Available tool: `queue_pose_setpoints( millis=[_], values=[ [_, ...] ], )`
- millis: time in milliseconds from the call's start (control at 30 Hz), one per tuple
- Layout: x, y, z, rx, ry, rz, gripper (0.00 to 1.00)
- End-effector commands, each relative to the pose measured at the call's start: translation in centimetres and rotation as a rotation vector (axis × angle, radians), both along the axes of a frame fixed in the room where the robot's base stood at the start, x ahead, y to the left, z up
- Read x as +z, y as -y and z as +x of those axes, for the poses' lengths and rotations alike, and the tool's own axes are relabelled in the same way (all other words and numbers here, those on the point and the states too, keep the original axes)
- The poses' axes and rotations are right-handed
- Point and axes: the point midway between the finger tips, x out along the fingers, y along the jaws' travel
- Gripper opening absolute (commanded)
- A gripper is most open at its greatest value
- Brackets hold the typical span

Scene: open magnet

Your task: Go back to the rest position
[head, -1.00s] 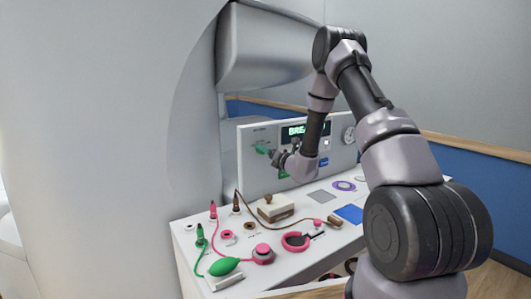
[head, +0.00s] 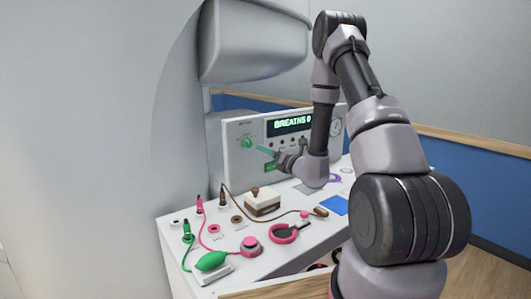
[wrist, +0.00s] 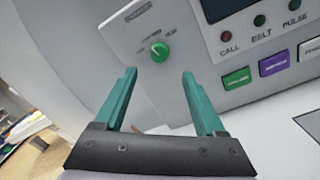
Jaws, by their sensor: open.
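My gripper (wrist: 158,75) is open and empty. Its two teal fingers point toward the panel, and the green knob (wrist: 159,51) shows in the gap between them in the wrist view, apart from the fingertips. In the head view, one teal finger of my gripper (head: 266,151) shows to the right of the green knob (head: 246,143). My arm bends down from the upper right in front of the white panel (head: 233,165) and hides part of it.
A blue square (head: 334,206) lies below my wrist. The large white magnet wall stands at left.

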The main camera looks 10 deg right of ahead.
Motion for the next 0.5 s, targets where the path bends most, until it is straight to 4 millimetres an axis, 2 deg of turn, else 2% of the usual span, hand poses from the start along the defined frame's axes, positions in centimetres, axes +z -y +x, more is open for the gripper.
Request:
queue_pose_setpoints(
  millis=[167,267,367,500],
  values=[
    [0.1,-0.1,0.0,0.004,0.002,-0.003,0.72],
    [1.5,-1.1,-0.3,0.05,0.023,-0.022,0.72],
    [4.8,-3.6,-1.3,0.165,0.075,-0.078,0.72],
    [10.6,-8.2,-5.0,0.407,0.187,-0.226,0.72]
  ],
)
